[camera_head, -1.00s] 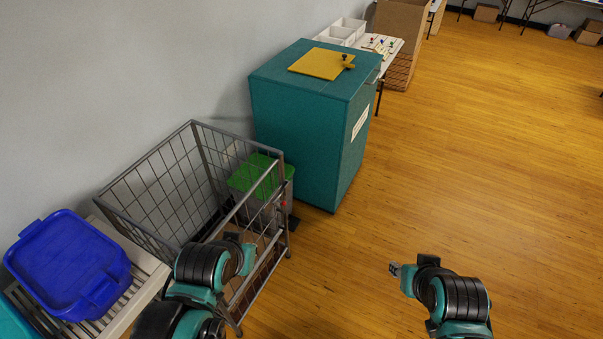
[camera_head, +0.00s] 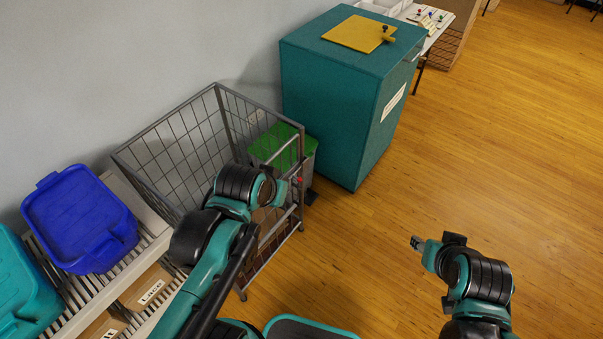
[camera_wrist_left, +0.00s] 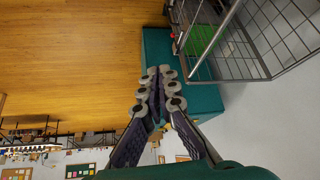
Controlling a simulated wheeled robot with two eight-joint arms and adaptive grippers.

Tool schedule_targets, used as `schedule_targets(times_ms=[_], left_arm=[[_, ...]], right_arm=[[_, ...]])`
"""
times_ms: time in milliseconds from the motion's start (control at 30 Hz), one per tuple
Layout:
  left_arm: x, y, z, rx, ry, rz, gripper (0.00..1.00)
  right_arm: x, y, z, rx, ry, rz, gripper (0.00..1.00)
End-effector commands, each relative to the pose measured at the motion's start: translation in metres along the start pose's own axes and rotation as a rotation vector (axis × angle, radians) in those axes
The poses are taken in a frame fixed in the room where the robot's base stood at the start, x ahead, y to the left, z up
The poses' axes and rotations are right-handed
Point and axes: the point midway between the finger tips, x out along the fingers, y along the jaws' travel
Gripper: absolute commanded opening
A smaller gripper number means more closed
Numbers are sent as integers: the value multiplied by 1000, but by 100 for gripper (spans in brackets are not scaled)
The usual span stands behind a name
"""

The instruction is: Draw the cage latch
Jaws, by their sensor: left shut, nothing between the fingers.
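The grey wire cage (camera_head: 165,119) stands against the wall, left of the teal cabinet. A small red part, which looks like the cage latch (camera_head: 299,180), is at its front right post. A small red spot on the cage also shows in the left wrist view (camera_wrist_left: 173,35). My left gripper (camera_head: 292,171) is close to that post, partly hidden by its own wrist. In the left wrist view its fingers (camera_wrist_left: 158,72) are together and empty, apart from the cage frame. Contact with the latch cannot be made out. My right gripper (camera_head: 415,243) hangs over bare floor; its jaw state is unclear.
A teal cabinet (camera_head: 335,115) with a yellow panel (camera_head: 355,33) on top stands behind the cage. A green-lidded bin (camera_head: 272,144) is beside the cage. A blue tub (camera_head: 80,215) sits on a slatted rack (camera_head: 82,292) at left. The wood floor at right is clear.

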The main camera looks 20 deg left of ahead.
Motion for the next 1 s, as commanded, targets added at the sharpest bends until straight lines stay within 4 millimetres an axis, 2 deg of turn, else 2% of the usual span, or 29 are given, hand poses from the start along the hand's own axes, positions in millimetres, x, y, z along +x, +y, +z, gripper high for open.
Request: schedule_targets(times_ms=[100,267,367,500,700,800,900,1000], left_arm=[[30,-5,-36,18,-32,5,0],[83,-13,-76,46,-79,16,0],[125,-18,-95,65,-107,25,0],[193,-28,-112,89,-145,39,0],[292,-42,-114,122,-194,63,0],[329,-46,-108,135,-211,73,0],[354,-49,-102,143,-222,80,0],[367,-50,-99,149,-228,85,0]], right_arm=[[7,0,5,0,0,0,40],[14,0,10,0,0,0,40],[19,0,13,0,0,0,40],[25,0,18,0,0,0,40],[32,0,23,0,0,0,40],[34,0,25,0,0,0,40],[36,0,26,0,0,0,40],[36,0,26,0,0,0,40]])
